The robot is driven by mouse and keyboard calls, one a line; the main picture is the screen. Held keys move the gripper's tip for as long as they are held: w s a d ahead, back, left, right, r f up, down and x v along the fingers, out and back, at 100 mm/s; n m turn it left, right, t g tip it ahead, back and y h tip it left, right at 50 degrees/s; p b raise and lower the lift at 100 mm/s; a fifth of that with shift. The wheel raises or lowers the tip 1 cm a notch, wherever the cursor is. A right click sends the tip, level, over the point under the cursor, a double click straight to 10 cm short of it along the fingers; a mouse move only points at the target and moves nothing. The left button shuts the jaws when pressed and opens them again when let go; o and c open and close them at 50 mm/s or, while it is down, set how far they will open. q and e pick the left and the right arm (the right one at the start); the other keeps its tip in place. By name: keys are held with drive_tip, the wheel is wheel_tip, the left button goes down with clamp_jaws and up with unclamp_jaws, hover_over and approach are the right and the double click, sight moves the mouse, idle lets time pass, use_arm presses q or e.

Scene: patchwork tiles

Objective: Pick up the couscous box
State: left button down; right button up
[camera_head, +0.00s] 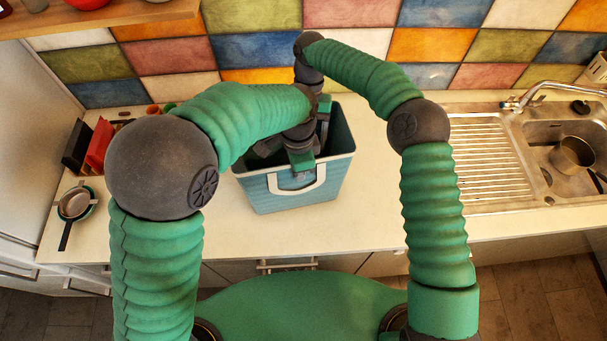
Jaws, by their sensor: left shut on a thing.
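No couscous box can be made out in this view; the inside of the blue bin (334,178) is mostly covered by my arms. The bin stands upright on the counter, with a pale handle on its front. My left gripper (302,164) points down at the bin's front rim, just above the handle. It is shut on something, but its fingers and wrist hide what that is. My right arm arches over from the right and its wrist drops behind my left wrist above the bin. The right gripper's fingers are hidden there.
A sink with a metal pot (573,156), a faucet (545,90) and a ribbed drainboard (487,160) lie to the right. A pan (75,203) and a red item (98,146) are at the left. The counter (375,215) is clear right of the bin. A shelf hangs upper left.

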drive_tip(key=x, duration=0.7)
drive_tip(key=shift+w+a+f, duration=0.1)
drive_tip(key=shift+a+f, duration=0.1)
drive_tip(key=shift+f, duration=0.05)
clamp_jaws()
idle(0.3)
